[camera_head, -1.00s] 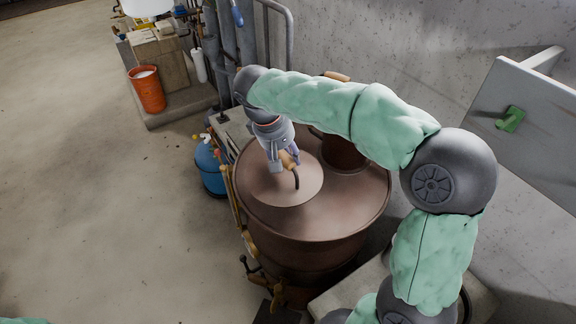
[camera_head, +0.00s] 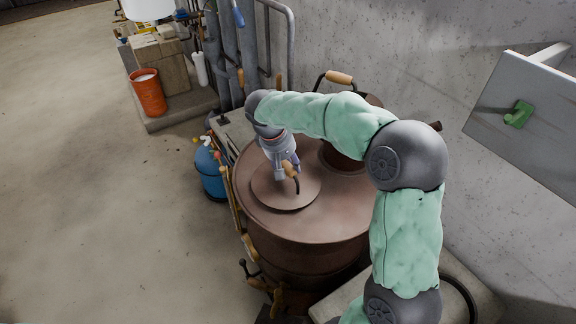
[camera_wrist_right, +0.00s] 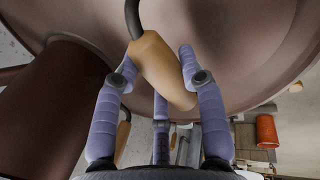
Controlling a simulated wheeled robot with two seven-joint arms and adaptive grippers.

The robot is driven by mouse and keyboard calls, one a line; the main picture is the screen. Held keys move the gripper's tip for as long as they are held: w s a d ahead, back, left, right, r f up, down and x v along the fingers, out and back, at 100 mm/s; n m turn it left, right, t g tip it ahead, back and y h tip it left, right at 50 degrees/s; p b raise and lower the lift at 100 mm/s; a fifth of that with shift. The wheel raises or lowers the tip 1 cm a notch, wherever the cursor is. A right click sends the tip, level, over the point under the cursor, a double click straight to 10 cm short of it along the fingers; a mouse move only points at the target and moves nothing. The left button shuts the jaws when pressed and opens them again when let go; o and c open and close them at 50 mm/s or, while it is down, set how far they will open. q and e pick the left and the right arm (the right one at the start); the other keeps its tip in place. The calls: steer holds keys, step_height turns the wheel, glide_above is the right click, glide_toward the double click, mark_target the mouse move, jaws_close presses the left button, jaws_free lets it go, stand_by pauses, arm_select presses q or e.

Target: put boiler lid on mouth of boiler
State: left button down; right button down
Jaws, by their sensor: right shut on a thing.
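The boiler (camera_head: 310,255) is a large brown metal drum with a broad round top. The boiler lid (camera_head: 268,196) is a brown disc with an arched dark handle and wooden grip (camera_wrist_right: 160,65). My right gripper (camera_head: 287,168) is shut on this grip; in the right wrist view its fingers (camera_wrist_right: 178,80) lie on both sides of the wood. The lid is over the left part of the boiler top. I cannot tell whether it rests there or hangs just above. The mouth is not visible. My left gripper is out of view.
A dark brown cylinder (camera_head: 340,158) stands on the boiler top right of the lid. A blue tank (camera_head: 211,172) stands left of the boiler. An orange bucket (camera_head: 148,92) and pipes (camera_head: 228,55) are farther back. A grey panel (camera_head: 530,115) is at the right.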

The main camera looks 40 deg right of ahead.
mark_target(278, 184)
steer(key=shift+r, duration=0.15)
steer(key=shift+f, duration=0.35)
steer(key=shift+f+b, duration=0.3)
steer(key=shift+b, duration=0.05)
steer(key=c, duration=0.7)
jaws_free()
steer(key=shift+c, duration=0.2)
steer(key=p+v, duration=0.3)
steer(key=v, duration=1)
steer(key=shift+d+r, duration=0.1)
steer(key=shift+r, duration=0.05)
